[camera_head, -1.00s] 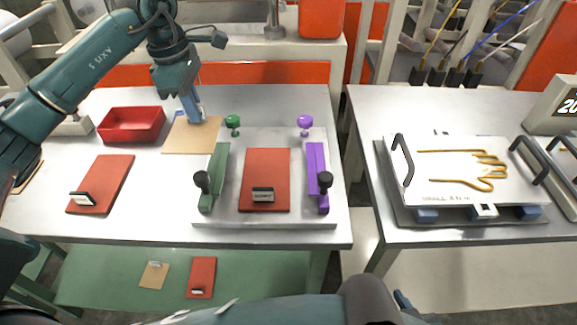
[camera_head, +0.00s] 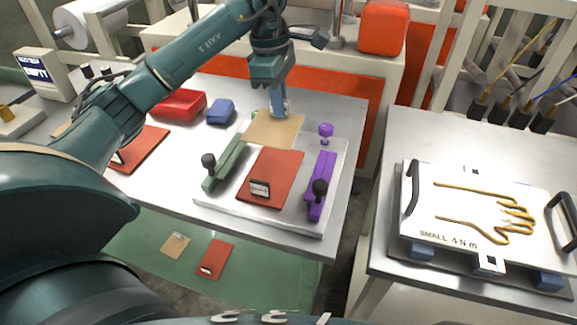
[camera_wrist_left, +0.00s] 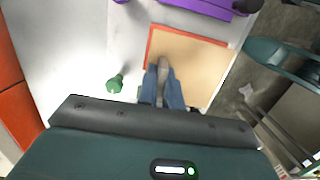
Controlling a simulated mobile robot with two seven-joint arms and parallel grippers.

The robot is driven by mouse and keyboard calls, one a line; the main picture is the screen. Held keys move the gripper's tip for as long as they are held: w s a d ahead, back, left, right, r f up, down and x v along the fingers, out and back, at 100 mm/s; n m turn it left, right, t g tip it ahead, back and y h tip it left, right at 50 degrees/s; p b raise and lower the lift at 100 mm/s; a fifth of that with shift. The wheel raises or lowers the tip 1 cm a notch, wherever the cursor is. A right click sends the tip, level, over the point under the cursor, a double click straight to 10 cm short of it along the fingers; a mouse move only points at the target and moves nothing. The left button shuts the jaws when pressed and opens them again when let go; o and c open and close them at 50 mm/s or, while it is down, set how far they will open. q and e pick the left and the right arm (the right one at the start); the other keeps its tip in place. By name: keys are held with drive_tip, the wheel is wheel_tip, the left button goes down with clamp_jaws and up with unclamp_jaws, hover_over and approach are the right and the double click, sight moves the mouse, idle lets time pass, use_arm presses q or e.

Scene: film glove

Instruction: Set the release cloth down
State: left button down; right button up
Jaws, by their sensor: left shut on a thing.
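The release cloth is a tan square sheet (camera_head: 272,131). My left gripper (camera_head: 280,107) is shut on one edge of it, and the cloth spreads out flat from the blue fingers. In the head view it overlaps the back of the grey plate (camera_head: 217,205), behind the red pad (camera_head: 270,170). In the left wrist view the cloth (camera_wrist_left: 198,62) covers most of the red pad, whose rim shows along two sides. The fingers (camera_wrist_left: 163,72) are at its edge. I cannot tell whether the cloth touches the pad. My right gripper is not in view.
A green clamp (camera_head: 226,162) and a purple clamp (camera_head: 320,185) flank the red pad. A red bin (camera_head: 180,104), a blue block (camera_head: 220,112) and another red pad (camera_head: 142,150) are left. A white hand-outline plate (camera_head: 470,212) is on the right table.

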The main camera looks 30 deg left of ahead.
use_arm(q)
drive_tip(key=shift+d+f, duration=0.1)
drive_tip(key=shift+f, duration=0.3)
hover_over(283, 155)
drive_tip(key=f, duration=0.5)
drive_tip(key=shift+a+f, duration=0.1)
drive_tip(key=shift+a, duration=0.2)
wheel_tip(283, 155, down, 4)
drive_tip(key=shift+f+p, duration=0.1)
drive_tip(key=shift+p, duration=0.3)
drive_tip(key=c, duration=2)
unclamp_jaws()
drive_tip(key=shift+f, duration=0.1)
drive_tip(key=o, duration=0.4)
drive_tip(key=shift+o, duration=0.2)
